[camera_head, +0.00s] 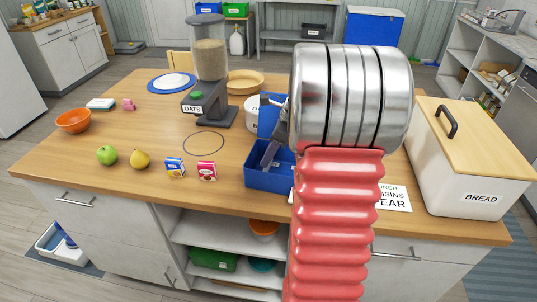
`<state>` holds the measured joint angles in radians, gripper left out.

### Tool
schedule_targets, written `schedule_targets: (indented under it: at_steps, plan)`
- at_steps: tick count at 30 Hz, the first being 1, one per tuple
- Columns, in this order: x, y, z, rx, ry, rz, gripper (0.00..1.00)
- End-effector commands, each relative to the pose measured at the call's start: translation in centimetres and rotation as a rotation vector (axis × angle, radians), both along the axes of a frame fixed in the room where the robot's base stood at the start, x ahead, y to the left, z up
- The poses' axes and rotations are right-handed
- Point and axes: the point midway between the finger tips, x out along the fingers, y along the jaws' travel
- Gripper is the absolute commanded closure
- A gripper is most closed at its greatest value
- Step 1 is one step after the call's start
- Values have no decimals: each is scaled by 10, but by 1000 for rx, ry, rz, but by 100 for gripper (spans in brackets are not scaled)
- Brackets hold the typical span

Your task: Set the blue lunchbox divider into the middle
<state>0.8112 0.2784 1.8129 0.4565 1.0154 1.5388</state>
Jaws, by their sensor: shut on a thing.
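The blue lunchbox (268,179) stands open on the table, right of centre, with its blue lid raised at the back. My gripper (268,159) points down into the lunchbox and is partly hidden by my arm. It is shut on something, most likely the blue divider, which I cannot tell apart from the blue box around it. The box's right side and the inside of its middle are hidden by my arm.
A bread box (466,165) stands at right, with a partly covered lettered card (395,198) beside it. An oats dispenser (209,80) stands behind. The front-left tabletop is mostly clear.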

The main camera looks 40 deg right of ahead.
Motion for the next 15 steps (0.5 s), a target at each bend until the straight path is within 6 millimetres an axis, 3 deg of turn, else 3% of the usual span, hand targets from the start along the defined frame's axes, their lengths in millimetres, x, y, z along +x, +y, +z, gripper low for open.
schedule_targets:
  at_steps: [5,15]
  plan:
    - [-8,-5,0,1,0,-2,100]
    - [-41,-26,0,0,0,-2,100]
